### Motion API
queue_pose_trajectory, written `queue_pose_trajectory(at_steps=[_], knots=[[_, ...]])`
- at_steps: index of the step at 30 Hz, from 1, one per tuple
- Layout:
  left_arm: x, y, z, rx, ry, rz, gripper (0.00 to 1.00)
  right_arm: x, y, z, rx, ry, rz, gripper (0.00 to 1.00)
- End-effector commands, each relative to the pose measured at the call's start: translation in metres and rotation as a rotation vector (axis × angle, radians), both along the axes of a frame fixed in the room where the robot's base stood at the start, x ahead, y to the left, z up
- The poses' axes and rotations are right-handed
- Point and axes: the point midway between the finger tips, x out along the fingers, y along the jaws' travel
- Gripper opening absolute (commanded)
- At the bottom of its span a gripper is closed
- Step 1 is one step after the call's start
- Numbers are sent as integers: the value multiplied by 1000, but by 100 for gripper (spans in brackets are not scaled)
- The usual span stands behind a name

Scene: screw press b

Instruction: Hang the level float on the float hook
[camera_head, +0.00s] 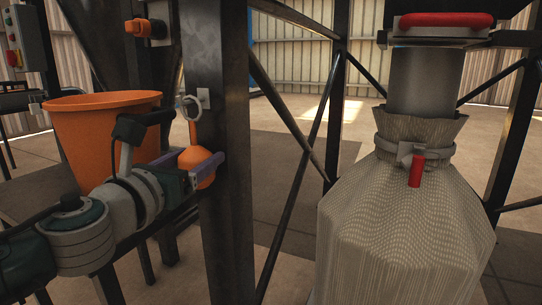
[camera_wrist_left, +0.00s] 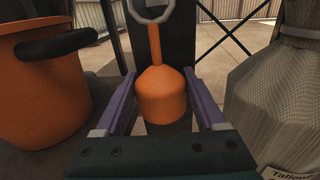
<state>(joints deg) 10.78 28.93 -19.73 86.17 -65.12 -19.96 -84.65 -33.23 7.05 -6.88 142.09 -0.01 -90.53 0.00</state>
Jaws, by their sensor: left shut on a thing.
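The level float is an orange bulb (camera_head: 197,166) with a thin orange stem and a pale ring (camera_head: 190,108) on top, and it hangs upright. My left gripper (camera_head: 192,160) is shut on the bulb, which also shows between its purple fingers in the left wrist view (camera_wrist_left: 162,98). The ring is in front of the dark steel post (camera_head: 219,200), next to a small pale plate (camera_head: 204,98) on it that seems to be the float hook's mount. I cannot tell whether the ring is around the hook or only beside it. My right gripper is not in view.
An orange bucket (camera_head: 88,130) with a dark handle stands left of the float, close to my left arm. A large woven sack (camera_head: 405,235) hangs under a grey spout (camera_head: 425,80) at the right. Dark diagonal braces cross behind the post.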

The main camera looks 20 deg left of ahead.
Motion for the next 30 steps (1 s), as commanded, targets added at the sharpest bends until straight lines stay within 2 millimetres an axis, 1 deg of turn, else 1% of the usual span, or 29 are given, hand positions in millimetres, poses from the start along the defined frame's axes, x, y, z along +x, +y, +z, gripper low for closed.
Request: queue_pose_trajectory(at_steps=[1, 15, 16, 23, 30], knots=[[-1, 0, -3, -3, 6, 0, 14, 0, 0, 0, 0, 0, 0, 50], [-1, -1, -4, -12, 7, -2, 14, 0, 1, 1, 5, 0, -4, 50], [-1, -2, -4, -12, 7, -2, 74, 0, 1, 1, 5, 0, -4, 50], [-1, -2, -4, -9, 7, -5, 100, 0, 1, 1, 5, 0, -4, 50], [-1, -4, -4, -9, 7, -9, 100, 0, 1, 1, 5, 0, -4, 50]])
